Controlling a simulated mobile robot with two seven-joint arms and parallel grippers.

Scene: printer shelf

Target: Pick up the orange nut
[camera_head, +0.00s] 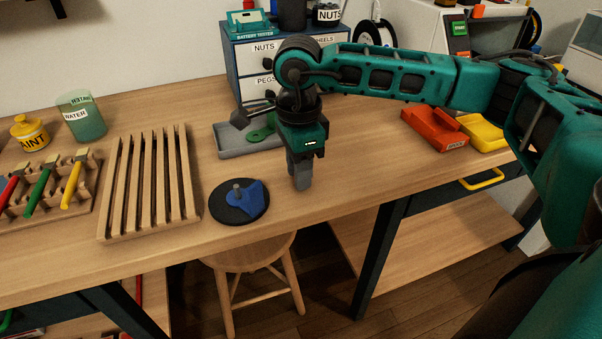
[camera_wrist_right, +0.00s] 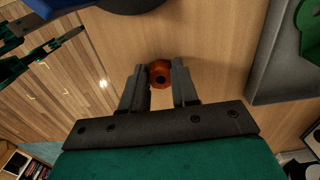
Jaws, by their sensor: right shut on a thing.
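The orange nut (camera_wrist_right: 159,74) shows in the right wrist view, between the two fingertips of my right gripper (camera_wrist_right: 160,88). The fingers are shut on it from both sides, and its dark centre hole faces the camera. In the head view my right gripper (camera_head: 300,182) points down at the wooden table, right of the black round base with the blue part. The nut is hidden behind the fingers there. I cannot tell whether the nut touches the table.
A black disc with a blue part (camera_head: 238,202) sits left of the gripper. A grey tray (camera_head: 232,142) with a green part lies behind it. A slatted wooden rack (camera_head: 150,185) stands further left. Red (camera_head: 432,128) and yellow (camera_head: 484,134) bins stand at right. The table's front edge is close.

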